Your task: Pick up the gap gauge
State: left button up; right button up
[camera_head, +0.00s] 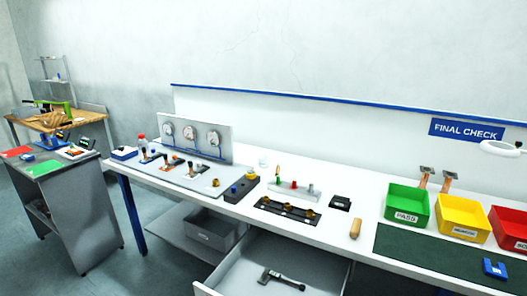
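A small blue U-shaped block (494,268) lies at the right end of the dark green mat (425,250), and looks like a gap gauge. I cannot read any label on it. A dark tool with a long handle (284,279) lies in the open drawer (245,262) under the table; its exact kind is not clear. Neither of my grippers shows in the head view, and nothing is seen touching the blue block.
Green (407,206), yellow (462,220) and red (510,228) bins stand behind the mat. A gauge panel (200,135) and several fittings stand left on the white table. A wooden-handled piece (355,229) lies left of the mat. A grey cart (75,215) stands at the left.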

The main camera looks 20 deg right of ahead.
aim_at(500, 272)
jog(key=k+l+u, duration=0.15)
jog(key=l, duration=0.2)
jog(key=k+l+u, duration=0.2)
jog(key=l, duration=0.15)
jog(key=l+u, duration=0.15)
jog(key=l, duration=0.15)
jog(key=k+l, duration=0.25)
jog(key=l, duration=0.25)
jog(key=k+l+u, duration=0.1)
jog(key=k+l, duration=0.15)
jog(key=l, duration=0.25)
jog(key=k+l+u, duration=0.1)
jog(key=k+l, duration=0.2)
jog(key=l, duration=0.15)
jog(key=k+l, duration=0.3)
jog(key=l, duration=0.15)
